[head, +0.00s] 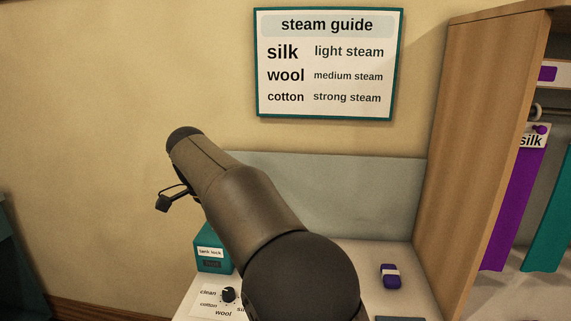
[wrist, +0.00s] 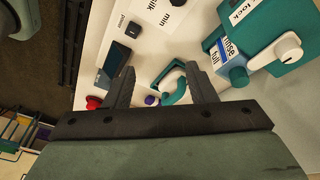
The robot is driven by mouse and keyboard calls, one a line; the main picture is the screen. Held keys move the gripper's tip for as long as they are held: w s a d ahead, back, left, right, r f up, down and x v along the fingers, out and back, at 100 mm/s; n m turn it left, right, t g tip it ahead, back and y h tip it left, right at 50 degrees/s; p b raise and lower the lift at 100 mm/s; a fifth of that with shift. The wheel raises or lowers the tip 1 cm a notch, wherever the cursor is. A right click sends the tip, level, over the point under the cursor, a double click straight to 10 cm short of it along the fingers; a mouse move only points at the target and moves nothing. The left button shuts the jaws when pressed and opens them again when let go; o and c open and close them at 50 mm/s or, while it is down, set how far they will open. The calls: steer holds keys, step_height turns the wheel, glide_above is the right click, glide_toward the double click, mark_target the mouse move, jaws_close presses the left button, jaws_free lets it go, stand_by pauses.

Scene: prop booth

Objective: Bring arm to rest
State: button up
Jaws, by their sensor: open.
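My arm (head: 250,210) reaches up over the counter in the head view, its far end in front of the wall.
The counter holds a teal box (head: 208,250), a dial (head: 228,295) and a purple banded block (head: 391,276). A wooden cabinet (head: 480,130) with hanging cloths stands right. The wrist view shows a teal tank (wrist: 255,35) with a white lever (wrist: 288,48) and a red button (wrist: 94,102).

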steer(key=s+d+f+n+y+p, duration=0.1)
steer(key=s+d+n, duration=0.3)
steer(key=d, duration=0.6)
steer(key=s+d+f+n+y+p, duration=0.15)
steer(key=s+d, duration=0.35)
steer(key=d, duration=0.5)
steer(key=s+d+f+n, duration=0.3)
steer(key=s+d+f, duration=0.1)
steer(key=s, duration=0.4)
steer(key=s+d+f+n+y+p, duration=0.1)
steer(key=s+d+f+n, duration=0.2)
steer(key=s, duration=0.5)
steer(key=shift+s+d+f, duration=0.25)
steer(key=shift+d+f, duration=0.45)
steer(key=shift+d, duration=0.05)
steer(key=shift+n, duration=0.25)
